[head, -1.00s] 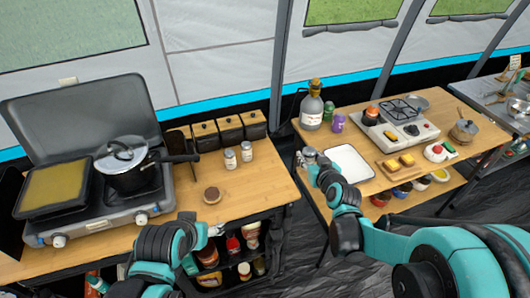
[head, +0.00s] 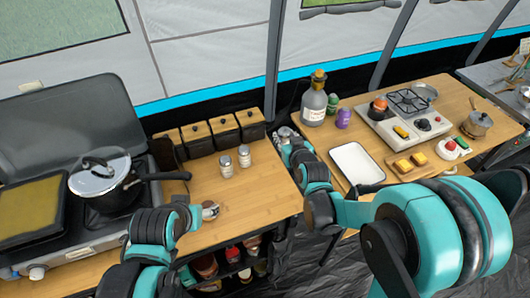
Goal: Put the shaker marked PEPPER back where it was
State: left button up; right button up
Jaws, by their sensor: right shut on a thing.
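Two small shakers with pale bodies and grey caps stand upright side by side on the left wooden table: the left one (head: 225,166) and the right one (head: 244,156). Their labels are too small to read, so I cannot tell whether either is marked PEPPER. My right gripper (head: 286,135) is at the gap between the two tables, beyond the right shaker. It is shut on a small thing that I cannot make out. My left gripper (head: 207,213) is low over the left table, in front of the shakers. Its fingers are too unclear to judge.
Several dark boxes (head: 224,131) stand behind the shakers. A stove with a lidded pot (head: 103,180) is at the left. The right table holds a white tray (head: 357,164), a grey bottle (head: 314,104) and a burner (head: 405,125). Bare wood lies around the shakers.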

jog(key=a+f, duration=0.1)
jog(key=w+a+f+b, duration=0.1)
jog(key=a, duration=0.1)
jog(key=a+f, duration=0.1)
jog(key=a, duration=0.1)
jog(key=shift+w+a+f+b, duration=0.25)
jog(key=shift+f+b, duration=0.05)
jog(key=shift+f, duration=0.1)
jog(key=shift+a+f, duration=0.2)
jog(key=shift+a, duration=0.25)
pick_arm(q)
jog(key=shift+f+b, duration=1.15)
jog(key=shift+f, duration=1.15)
pick_arm(e)
jog(key=shift+f, duration=1.9)
pick_arm(q)
jog(key=shift+f, duration=0.2)
pick_arm(e)
jog(key=shift+f, duration=0.2)
jog(key=o, duration=1.2)
pick_arm(q)
jog(key=shift+r, duration=0.1)
pick_arm(e)
jog(key=shift+r, duration=0.1)
